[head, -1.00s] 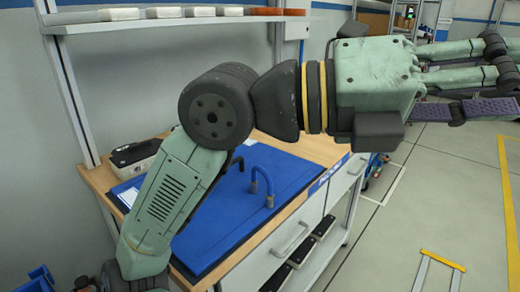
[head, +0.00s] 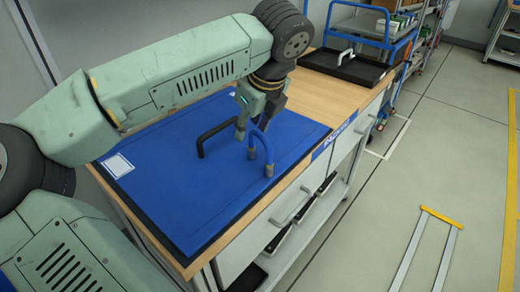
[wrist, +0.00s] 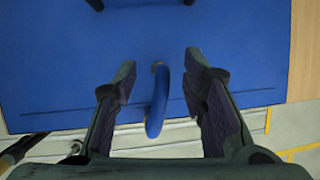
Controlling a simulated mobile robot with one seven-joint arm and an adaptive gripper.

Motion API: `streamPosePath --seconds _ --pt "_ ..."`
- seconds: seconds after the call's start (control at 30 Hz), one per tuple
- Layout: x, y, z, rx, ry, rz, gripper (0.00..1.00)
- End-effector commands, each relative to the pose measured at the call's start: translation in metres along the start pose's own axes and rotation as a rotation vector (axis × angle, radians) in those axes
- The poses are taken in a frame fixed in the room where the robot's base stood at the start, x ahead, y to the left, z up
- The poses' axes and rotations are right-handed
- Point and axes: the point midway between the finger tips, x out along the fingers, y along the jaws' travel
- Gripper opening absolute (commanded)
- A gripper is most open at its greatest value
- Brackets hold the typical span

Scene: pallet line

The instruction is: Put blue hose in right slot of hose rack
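The blue hose (head: 264,146), a bent arch with grey-brown ends, stands on the blue mat (head: 190,205) on the workbench. My gripper (head: 255,125) is lowered over it. In the wrist view the blue hose (wrist: 161,100) lies between the two fingers of my gripper (wrist: 158,72), with clear gaps on both sides. The gripper is open and does not touch the hose there. A black tray (head: 318,59) at the back right of the bench carries a white arched hose (head: 346,56); it may be the hose rack, but its slots cannot be made out.
A black arched hose (head: 202,142) stands on the mat left of the blue one. A white label (head: 118,165) lies at the mat's left. Bare wood (head: 318,98) separates mat and tray. A blue cart (head: 375,30) stands behind; open floor lies right.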

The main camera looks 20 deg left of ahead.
Motion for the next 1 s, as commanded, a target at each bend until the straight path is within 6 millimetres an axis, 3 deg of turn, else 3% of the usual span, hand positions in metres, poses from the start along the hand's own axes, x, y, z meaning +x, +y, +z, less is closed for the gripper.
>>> streamPosePath --seconds 0.5,0.77,1.0 --pt "0.062 0.003 -0.009 0.003 0.003 -0.004 0.39" --pt "0.065 0.003 -0.009 0.004 0.002 -0.004 0.39" --pt "0.065 0.003 -0.009 0.004 0.002 -0.004 0.23"
